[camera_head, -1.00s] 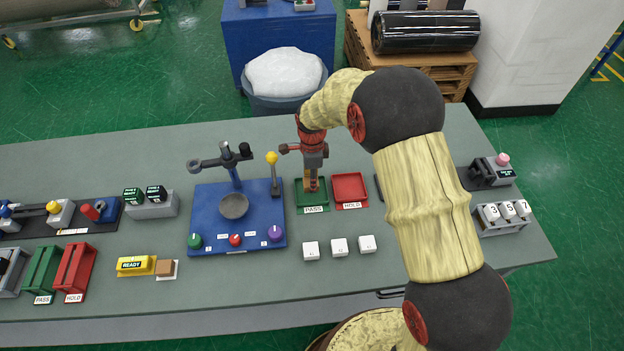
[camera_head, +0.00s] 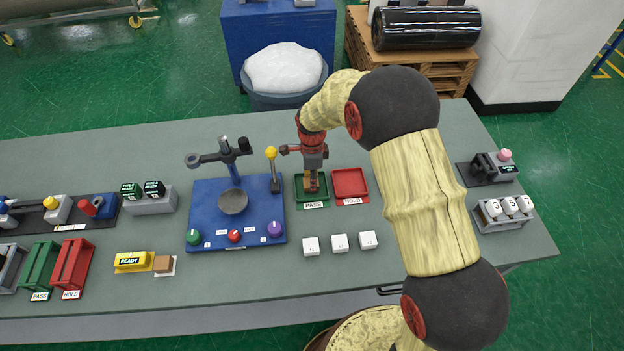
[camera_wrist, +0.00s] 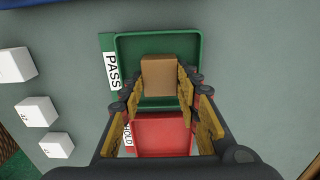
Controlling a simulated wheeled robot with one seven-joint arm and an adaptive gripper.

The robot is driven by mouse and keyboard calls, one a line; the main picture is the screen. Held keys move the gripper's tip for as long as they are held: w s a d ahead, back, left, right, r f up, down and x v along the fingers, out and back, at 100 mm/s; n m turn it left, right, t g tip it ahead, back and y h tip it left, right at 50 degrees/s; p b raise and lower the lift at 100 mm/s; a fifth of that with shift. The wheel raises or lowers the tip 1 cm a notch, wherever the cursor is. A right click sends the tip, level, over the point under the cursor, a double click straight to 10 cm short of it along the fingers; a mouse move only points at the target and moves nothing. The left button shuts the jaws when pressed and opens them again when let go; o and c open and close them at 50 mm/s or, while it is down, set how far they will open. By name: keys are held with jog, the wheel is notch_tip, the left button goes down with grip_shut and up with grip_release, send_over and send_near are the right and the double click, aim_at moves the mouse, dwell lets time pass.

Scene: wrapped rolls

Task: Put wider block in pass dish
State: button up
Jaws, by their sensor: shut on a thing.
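The green PASS dish (camera_head: 299,194) sits on the bench beside the red HOLD dish (camera_head: 350,184). My gripper (camera_head: 312,187) points down over the PASS dish. In the wrist view its fingers (camera_wrist: 161,84) are shut on a brown block (camera_wrist: 160,76), which is inside the outline of the green dish (camera_wrist: 125,46). I cannot tell whether the block touches the dish floor. Another brown block (camera_head: 163,264) sits on a small white pad beside the yellow READY sign (camera_head: 132,262).
A blue fixture with a grey bowl (camera_head: 233,202) and a yellow-knobbed lever (camera_head: 271,154) stands just left of the dish. Several white blocks (camera_head: 340,243) lie in front. Green and red racks (camera_head: 72,263) stand at the far left. The bench behind the dishes is clear.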

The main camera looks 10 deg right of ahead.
jog(key=o, duration=1.2)
jog(key=shift+o, duration=0.6)
notch_tip(320, 180, up, 12)
